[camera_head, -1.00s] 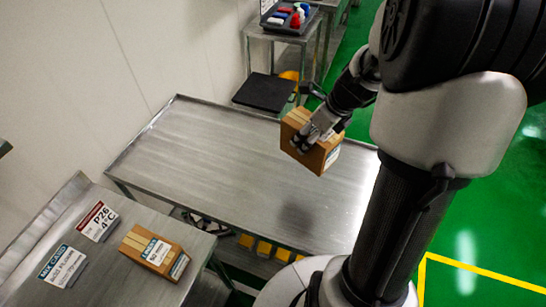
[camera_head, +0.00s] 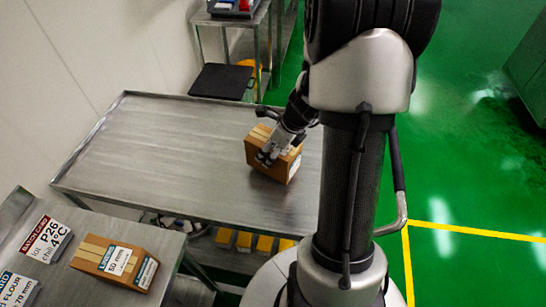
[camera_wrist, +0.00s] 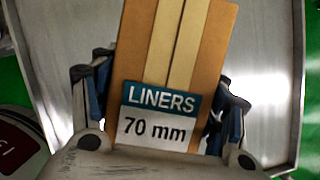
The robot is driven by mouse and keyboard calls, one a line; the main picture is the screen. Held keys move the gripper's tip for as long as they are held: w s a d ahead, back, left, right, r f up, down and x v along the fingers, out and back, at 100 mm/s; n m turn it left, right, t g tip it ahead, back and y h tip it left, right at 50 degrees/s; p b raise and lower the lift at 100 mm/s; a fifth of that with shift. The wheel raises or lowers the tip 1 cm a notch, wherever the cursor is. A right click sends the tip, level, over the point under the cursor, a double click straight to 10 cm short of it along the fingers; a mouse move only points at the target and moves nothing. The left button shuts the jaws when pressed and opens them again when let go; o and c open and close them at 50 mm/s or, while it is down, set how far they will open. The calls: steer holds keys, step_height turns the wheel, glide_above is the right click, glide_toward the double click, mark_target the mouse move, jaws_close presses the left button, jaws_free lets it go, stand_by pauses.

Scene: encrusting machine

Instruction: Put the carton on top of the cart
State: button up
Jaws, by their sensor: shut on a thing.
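My gripper (camera_head: 272,158) is shut on a brown carton (camera_head: 258,152), with its fingers on either side of it. The wrist view shows the carton (camera_wrist: 171,60) close up between the fingers, with a label reading "LINERS 70 mm". The carton is over the right part of the rimmed steel top of what looks like the cart (camera_head: 170,150). I cannot tell whether its underside touches the steel surface. The rest of the cart's top is bare.
A steel table (camera_head: 165,230) at lower left holds another brown carton (camera_head: 110,262) marked 50 mm and label cards (camera_head: 46,240). Yellow items (camera_head: 244,241) lie beneath the cart. A black-topped stand (camera_head: 222,82) is behind it.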

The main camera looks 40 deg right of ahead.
steer(key=shift+f+b, duration=0.45)
steer(key=shift+f, duration=0.8)
steer(key=shift+f, duration=0.15)
steer(key=o, duration=1.3)
steer(key=p+v, duration=0.6)
steer(key=v, duration=0.6)
